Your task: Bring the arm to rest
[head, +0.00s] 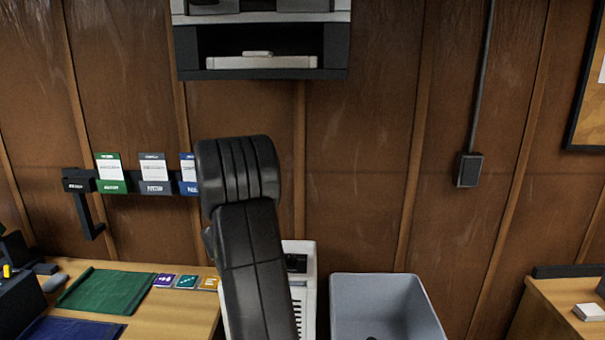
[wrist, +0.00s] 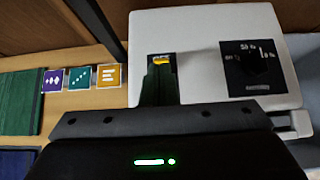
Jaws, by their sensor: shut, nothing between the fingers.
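My arm rises as black links (head: 240,210) in the middle of the head view, and the gripper end is hidden there. In the wrist view my gripper (wrist: 160,80) is shut, with its narrow fingers together and no held object visible. The fingers overlap the top of a white machine (wrist: 200,30) with a black dial panel (wrist: 252,68). I cannot tell whether they touch it. A small yellow mark (wrist: 162,61) shows at the fingertips. The white machine (head: 298,256) is partly behind my arm in the head view.
A wooden table (head: 180,315) at left holds a green cloth (head: 105,291), a blue cloth (head: 68,329) and small purple, teal and orange cards. A grey bin (head: 385,300) stands right of the machine. A wall shelf (head: 262,74) hangs above. Card holders (head: 112,172) line the left wall.

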